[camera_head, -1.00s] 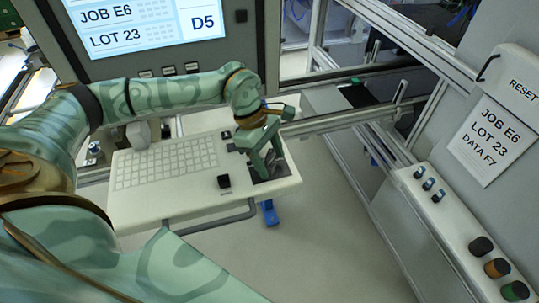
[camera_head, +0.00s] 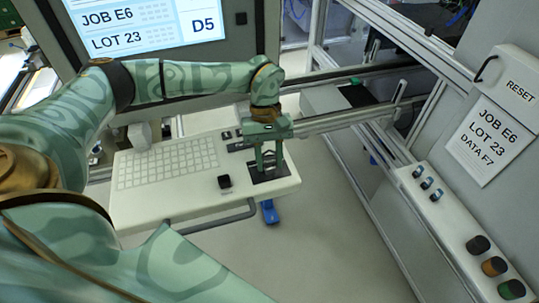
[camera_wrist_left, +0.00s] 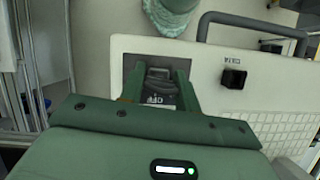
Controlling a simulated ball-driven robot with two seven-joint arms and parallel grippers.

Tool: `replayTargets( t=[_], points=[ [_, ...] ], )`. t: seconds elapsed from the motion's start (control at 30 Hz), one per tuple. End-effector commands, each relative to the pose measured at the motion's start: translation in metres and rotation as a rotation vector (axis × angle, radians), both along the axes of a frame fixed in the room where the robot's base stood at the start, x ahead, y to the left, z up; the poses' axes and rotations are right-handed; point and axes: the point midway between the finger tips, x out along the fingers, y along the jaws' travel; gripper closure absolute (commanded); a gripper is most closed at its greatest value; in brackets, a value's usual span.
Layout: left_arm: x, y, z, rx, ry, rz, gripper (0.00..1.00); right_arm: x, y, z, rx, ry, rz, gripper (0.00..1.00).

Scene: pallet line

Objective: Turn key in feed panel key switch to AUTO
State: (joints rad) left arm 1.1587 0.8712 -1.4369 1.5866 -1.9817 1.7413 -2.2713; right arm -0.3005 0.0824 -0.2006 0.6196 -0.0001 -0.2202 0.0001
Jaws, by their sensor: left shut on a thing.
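The light feed panel (camera_head: 170,205) carries a keypad, a black knob (camera_head: 224,181) and a dark key switch plate (camera_head: 285,171) at its right end. My left gripper (camera_head: 268,167) points down over that plate. In the left wrist view, its two green fingers (camera_wrist_left: 157,80) stand either side of a dark grey key (camera_wrist_left: 158,73) and are shut on it. The word OFF shows on the dark part between the fingers. The AUTO mark cannot be made out, and the fingers hide much of the switch. My right gripper is not in view.
A screen (camera_head: 150,25) reading JOB E6, LOT 23, D5 stands behind my left arm. A grey handle bar (camera_head: 205,222) runs along the panel's front edge. A metal rail (camera_head: 345,118) lies right of the gripper. A RESET cabinet with buttons (camera_head: 493,266) stands far right.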

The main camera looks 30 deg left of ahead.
Motion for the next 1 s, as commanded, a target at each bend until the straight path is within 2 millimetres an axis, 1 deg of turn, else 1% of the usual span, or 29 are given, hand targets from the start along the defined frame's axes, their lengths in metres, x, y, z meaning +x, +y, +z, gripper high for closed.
replayTargets(
  t=[0.3,0.37,0.6,0.83,0.87,0.9,0.93,1.0],
  points=[
    [0.000,0.000,0.000,-0.001,-0.002,-0.029,0.90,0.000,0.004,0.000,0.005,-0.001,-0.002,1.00],
    [0.001,0.000,0.001,0.000,-0.003,-0.062,0.90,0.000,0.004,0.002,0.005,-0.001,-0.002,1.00],
    [0.001,0.000,0.003,0.001,-0.002,-0.400,0.90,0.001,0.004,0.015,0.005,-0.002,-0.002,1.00],
    [0.001,0.000,0.003,0.001,-0.002,-0.679,0.90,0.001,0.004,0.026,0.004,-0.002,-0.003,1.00],
    [0.001,0.001,0.001,0.000,-0.001,-0.682,0.62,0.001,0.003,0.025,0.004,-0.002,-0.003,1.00],
    [0.001,0.001,0.000,0.000,-0.002,-0.678,0.51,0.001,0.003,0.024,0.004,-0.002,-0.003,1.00],
    [0.000,0.001,-0.001,-0.001,-0.001,-0.677,0.43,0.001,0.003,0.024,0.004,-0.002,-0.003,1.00],
    [0.000,0.000,-0.001,-0.001,-0.001,-0.676,0.42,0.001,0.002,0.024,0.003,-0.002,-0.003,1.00]
  ],
)
